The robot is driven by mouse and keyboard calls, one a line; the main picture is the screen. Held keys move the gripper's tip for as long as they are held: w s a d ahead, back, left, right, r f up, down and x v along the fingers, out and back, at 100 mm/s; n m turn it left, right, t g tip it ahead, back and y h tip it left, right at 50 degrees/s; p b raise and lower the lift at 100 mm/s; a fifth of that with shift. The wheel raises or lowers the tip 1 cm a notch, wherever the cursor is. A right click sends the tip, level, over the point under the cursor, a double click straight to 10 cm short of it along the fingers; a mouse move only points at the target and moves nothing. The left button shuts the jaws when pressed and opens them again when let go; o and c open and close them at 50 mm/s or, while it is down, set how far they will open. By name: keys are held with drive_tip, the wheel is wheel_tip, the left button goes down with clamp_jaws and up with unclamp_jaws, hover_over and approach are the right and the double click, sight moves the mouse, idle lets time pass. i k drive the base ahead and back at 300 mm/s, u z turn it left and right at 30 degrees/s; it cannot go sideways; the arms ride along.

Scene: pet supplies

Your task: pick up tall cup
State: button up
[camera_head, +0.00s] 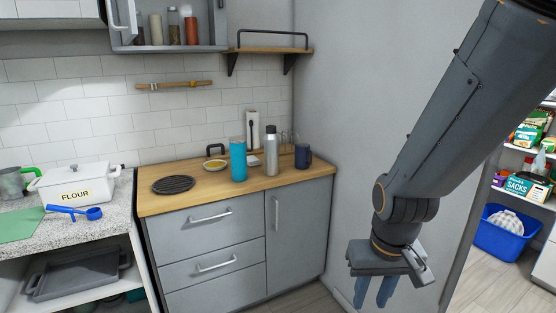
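A tall blue cup (238,162) stands upright on the wooden countertop (210,187), near its front edge. A steel bottle (271,154) stands just to its right. My gripper (373,296) hangs at the lower right, in front of the grey wall and well apart from the cup. Its two blue fingers point down with a gap between them, and nothing shows in the gap. The fingertips are near the bottom of the picture.
A dark mug (303,156) stands right of the bottle, and a yellow-filled dish (215,164) left of the cup. A black trivet (173,184) lies farther left. A wooden shelf (270,50) hangs above. Grey cabinets (215,235) are below.

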sight(237, 145)
drive_tip(key=k, duration=0.5)
drive_tip(key=u, duration=1.85)
drive_tip(key=i, duration=1.05)
drive_tip(key=z, duration=1.75)
drive_tip(key=i, duration=1.05)
drive_tip(key=z, duration=0.2)
